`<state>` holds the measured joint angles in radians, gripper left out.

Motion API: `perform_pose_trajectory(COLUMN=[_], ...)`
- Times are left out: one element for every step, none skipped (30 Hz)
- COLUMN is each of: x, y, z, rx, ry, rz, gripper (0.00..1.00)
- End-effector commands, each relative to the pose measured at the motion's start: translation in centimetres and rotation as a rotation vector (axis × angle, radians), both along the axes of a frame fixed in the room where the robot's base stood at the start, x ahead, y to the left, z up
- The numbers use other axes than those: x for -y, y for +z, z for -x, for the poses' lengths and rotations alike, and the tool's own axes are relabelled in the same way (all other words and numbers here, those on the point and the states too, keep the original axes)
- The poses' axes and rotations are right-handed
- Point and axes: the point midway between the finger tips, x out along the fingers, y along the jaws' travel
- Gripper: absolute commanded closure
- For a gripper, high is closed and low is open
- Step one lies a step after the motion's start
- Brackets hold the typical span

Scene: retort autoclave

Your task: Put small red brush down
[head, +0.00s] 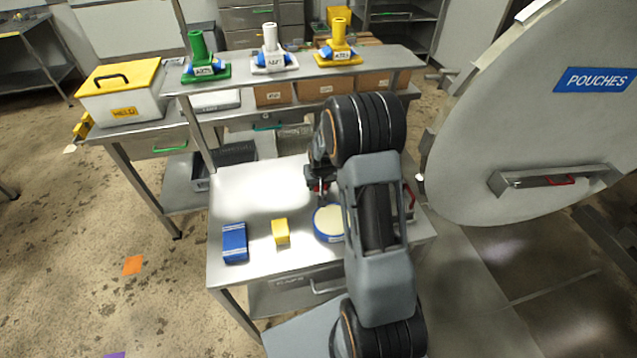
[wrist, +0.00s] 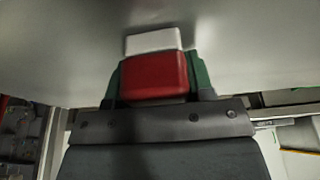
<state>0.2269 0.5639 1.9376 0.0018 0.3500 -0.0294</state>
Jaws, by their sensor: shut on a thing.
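The small red brush (wrist: 154,77) fills the middle of the wrist view, a red block with a pale white part (wrist: 152,40) beyond it. My gripper (wrist: 155,85) is shut on it, with green fingers on both sides. In the head view my gripper (head: 318,187) is over the steel table (head: 240,190), mostly hidden by my arm, and only a little red shows there. A grey metal surface lies close beyond the brush in the wrist view; I cannot tell whether the brush touches it.
On the table stand a blue box (head: 235,243), a yellow block (head: 280,232) and a round blue-rimmed tub (head: 328,222), close to my arm. The table's left back is bare. A shelf (head: 300,68) with colored stands is behind. The large round door (head: 540,110) is at right.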

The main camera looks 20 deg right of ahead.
Motion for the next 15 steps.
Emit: perform_pose_trajectory(x=[-0.01,-0.01,-0.01,-0.01,-0.01,-0.01,-0.01,-0.01,-0.01,-0.01,-0.01,-0.01,-0.01,-0.01,-0.01], y=[-0.3,-0.42,-0.22,-0.2,-0.2,-0.2,-0.2,-0.2,-0.2,-0.19,-0.19,-0.19,-0.19,-0.19,-0.19], z=[0.0,0.0,0.0,0.0,0.0,0.0,0.0,0.0,0.0,0.0,0.0,0.0,0.0,0.0,0.0], rx=[0.0,0.0,0.0,0.0,0.0,0.0,0.0,0.0,0.0,0.0,0.0,0.0,0.0,0.0,0.0], ry=[0.0,0.0,0.0,0.0,0.0,0.0,0.0,0.0,0.0,0.0,0.0,0.0,0.0,0.0,0.0], rz=[0.0,0.0,0.0,0.0,0.0,0.0,0.0,0.0,0.0,0.0,0.0,0.0,0.0,0.0,0.0], gripper=[0.77,0.77,0.48,0.45,0.42,0.38,0.35,0.32,0.29,0.26,0.26,0.26,0.26,0.26,0.26])
